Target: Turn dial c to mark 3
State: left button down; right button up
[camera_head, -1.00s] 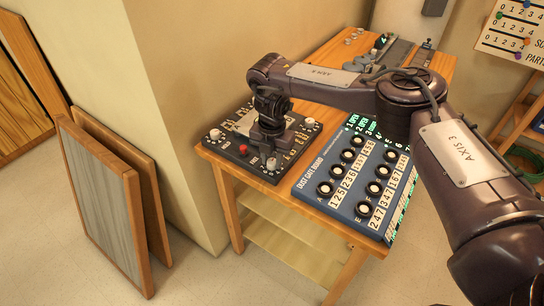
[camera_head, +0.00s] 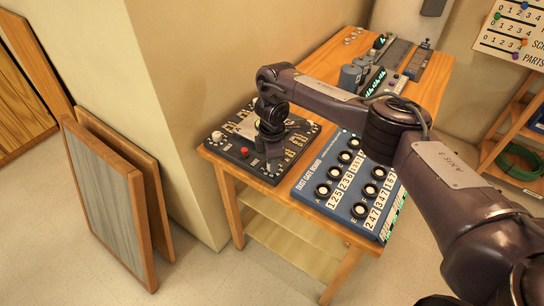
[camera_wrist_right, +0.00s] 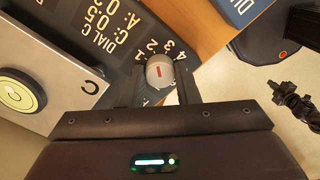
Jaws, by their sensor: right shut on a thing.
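Dial C (camera_wrist_right: 158,70) is a light grey round knob with a short red mark, seen in the right wrist view under the printed marks 1, 2, 3 and 4. The red mark is near the knob's middle; which number it points at is hard to tell. My right gripper (camera_wrist_right: 157,90) is shut on the knob, one finger on each side. In the head view my right gripper (camera_head: 269,152) reaches down onto the dark dial board (camera_head: 222,140) and hides the knob there. My left gripper is not in view.
The blue dust gate board (camera_head: 310,204) with several black knobs lies right of the dial board on the wooden table (camera_head: 345,249). Grey devices (camera_head: 362,72) stand farther back. Framed panels (camera_head: 105,205) lean against the wall at left. A red button (camera_head: 244,151) is near my gripper.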

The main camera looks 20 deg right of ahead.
jog(key=m+p, duration=0.2)
jog(key=m, duration=0.2)
jog(key=shift+r, duration=0.2)
jog(key=shift+m+p, duration=0.7)
jog(key=shift+m, duration=0.2)
jog(key=shift+w+f, duration=0.1)
jog(key=o, duration=1)
jog(key=shift+c, duration=0.2)
